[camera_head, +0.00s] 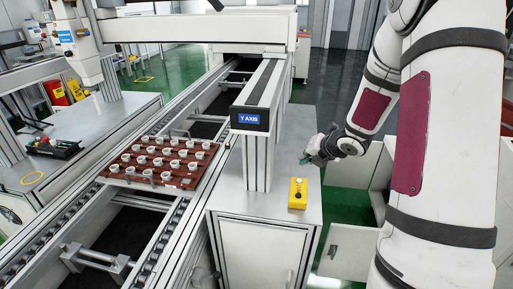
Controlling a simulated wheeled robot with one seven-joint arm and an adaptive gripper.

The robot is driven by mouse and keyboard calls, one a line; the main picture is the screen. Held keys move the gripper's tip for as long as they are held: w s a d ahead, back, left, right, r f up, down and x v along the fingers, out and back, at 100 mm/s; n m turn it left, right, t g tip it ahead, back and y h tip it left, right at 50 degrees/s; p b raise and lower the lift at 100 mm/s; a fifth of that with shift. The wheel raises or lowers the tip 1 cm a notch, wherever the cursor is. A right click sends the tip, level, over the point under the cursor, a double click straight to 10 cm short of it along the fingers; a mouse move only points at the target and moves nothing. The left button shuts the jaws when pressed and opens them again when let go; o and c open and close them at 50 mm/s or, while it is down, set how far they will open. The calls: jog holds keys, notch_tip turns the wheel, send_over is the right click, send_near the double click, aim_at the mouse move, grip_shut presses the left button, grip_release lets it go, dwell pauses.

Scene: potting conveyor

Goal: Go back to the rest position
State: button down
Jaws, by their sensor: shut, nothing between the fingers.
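My arm comes down the right side of the head view, large and white with black bands and dark red pads. My gripper (309,158) is at the arm's far end, above the right edge of the grey cabinet top (284,135). It is small and partly turned away, and its fingers are shut with nothing held. It is apart from the yellow box, up and to the right of it.
A yellow button box (298,193) stands on the cabinet top. The Y AXIS gantry post (257,160) rises left of my gripper. A dark red tray (190,181) with many white cups sits on the conveyor (179,214). White cabinets (350,250) stand below right.

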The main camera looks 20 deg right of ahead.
jog(key=s+a+r+m+g+h, duration=0.1)
jog(key=s+a+r+m, duration=0.15)
jog(key=r+m, duration=0.25)
jog(key=s+a+r+m+h, duration=0.2)
jog(key=s+r+m, duration=0.15)
jog(key=r, duration=0.25)
jog(key=s+a+r+m+g+h, duration=0.1)
jog(key=s+a+r+m, duration=0.15)
jog(key=r+m, duration=0.3)
jog(key=s+a+r+m+g+y, duration=0.1)
jog(key=s+a+m, duration=0.5)
jog(key=s, duration=0.4)
jog(key=s+a+r+m+g+y, duration=0.1)
jog(key=s+a+m+y, duration=0.1)
jog(key=s+a+m, duration=0.5)
jog(key=s+a, duration=0.2)
jog(key=s, duration=0.2)
jog(key=shift+a+y, duration=0.25)
jog(key=shift+y, duration=0.05)
jog(key=shift+r, duration=0.15)
